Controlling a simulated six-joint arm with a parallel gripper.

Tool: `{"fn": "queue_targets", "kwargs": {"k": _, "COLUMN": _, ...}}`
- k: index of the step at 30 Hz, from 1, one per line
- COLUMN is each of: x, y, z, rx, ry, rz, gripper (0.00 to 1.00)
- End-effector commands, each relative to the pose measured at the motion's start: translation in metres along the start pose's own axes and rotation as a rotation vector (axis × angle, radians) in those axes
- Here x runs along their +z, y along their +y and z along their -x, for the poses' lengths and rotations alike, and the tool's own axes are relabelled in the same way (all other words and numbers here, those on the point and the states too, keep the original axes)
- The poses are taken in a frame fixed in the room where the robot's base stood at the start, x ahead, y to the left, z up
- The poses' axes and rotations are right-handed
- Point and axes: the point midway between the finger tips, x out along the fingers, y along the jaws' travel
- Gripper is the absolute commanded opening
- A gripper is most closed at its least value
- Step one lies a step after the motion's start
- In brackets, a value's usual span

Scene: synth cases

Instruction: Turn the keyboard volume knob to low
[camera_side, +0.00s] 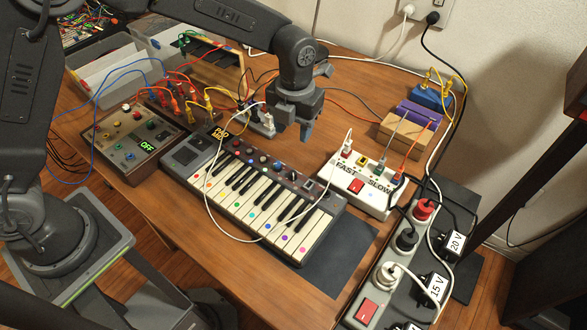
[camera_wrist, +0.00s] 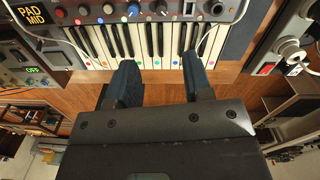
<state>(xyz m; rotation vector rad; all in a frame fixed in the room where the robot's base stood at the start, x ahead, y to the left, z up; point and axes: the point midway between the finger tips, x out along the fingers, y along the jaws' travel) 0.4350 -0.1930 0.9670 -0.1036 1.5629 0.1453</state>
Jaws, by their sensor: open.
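The keyboard (camera_side: 250,205) lies on the wooden table, with a row of small knobs (camera_side: 264,159) along its far edge. In the wrist view the knobs (camera_wrist: 108,9) show at the top, in red, white, blue and grey; their labels are too small to read, so I cannot tell which is volume. A display (camera_wrist: 20,10) at the left end reads PAD MID. My gripper (camera_side: 291,130) is open and empty above the far side of the keyboard. In the wrist view its fingers (camera_wrist: 162,78) point toward the white keys, apart from the knobs.
A white cable (camera_side: 205,205) loops across the keys. A box reading OFF (camera_side: 135,143) is at left; a white box marked FAST and SLOW (camera_side: 362,178) is at right. A power strip (camera_side: 385,265) with plugs and several patch cables surround the keyboard.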

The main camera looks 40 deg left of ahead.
Motion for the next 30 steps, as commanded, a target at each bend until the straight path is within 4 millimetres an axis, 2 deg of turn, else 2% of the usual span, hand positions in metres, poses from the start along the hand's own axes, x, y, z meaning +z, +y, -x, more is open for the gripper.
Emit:
{"fn": "queue_targets", "kwargs": {"k": 8, "x": 0.001, "y": -0.002, "z": -0.027, "rx": 0.006, "ry": 0.009, "rz": -0.047, "gripper": 0.46}}
{"fn": "queue_targets", "kwargs": {"k": 21, "x": 0.0, "y": -0.002, "z": -0.114, "rx": 0.005, "ry": 0.009, "rz": -0.045, "gripper": 0.46}}
{"fn": "queue_targets", "kwargs": {"k": 27, "x": 0.0, "y": -0.002, "z": -0.137, "rx": 0.004, "ry": 0.007, "rz": -0.044, "gripper": 0.46}}
{"fn": "queue_targets", "kwargs": {"k": 30, "x": 0.0, "y": -0.002, "z": -0.141, "rx": 0.004, "ry": 0.005, "rz": -0.044, "gripper": 0.46}}
